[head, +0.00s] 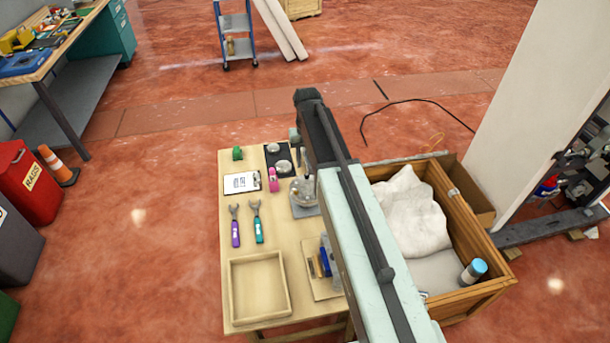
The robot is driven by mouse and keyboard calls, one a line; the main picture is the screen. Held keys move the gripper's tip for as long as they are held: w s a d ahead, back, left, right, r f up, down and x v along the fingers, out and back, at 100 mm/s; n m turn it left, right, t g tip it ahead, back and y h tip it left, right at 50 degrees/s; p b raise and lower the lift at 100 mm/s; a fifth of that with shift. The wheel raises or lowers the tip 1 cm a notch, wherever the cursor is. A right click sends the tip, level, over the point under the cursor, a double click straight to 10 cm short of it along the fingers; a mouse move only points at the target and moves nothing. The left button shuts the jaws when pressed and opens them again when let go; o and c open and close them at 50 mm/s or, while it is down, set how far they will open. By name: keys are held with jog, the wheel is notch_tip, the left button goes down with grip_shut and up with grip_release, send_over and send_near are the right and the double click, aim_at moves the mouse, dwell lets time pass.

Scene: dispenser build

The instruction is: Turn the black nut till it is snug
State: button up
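My arm reaches from the bottom right over the wooden table (240,207), and its end bends down above the table's far right part. My gripper (299,158) is mostly hidden behind the arm, and I cannot tell whether it is open or shut. Below it a clear round part (303,188) stands on a grey base (306,211), partly covered by the arm. I cannot make out the black nut. A black tray (269,149) with round metallic parts lies left of the gripper. Two wrenches lie further left, one purple-handled (235,232) and one teal-handled (258,228).
A pink bottle (273,180), a clipboard (242,182) and a green item (237,153) are on the table. An empty wooden tray (233,290) is at the near left. A wooden crate (470,296) with white cloth stands close on the right. Floor left of the table is clear.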

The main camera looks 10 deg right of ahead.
aim_at(307, 177)
notch_tip(307, 177, down, 6)
jog(key=b, duration=0.4)
jog(key=shift+b, duration=0.3)
jog(key=shift+r, duration=0.15)
grip_shut()
jog(key=shift+a, duration=0.15)
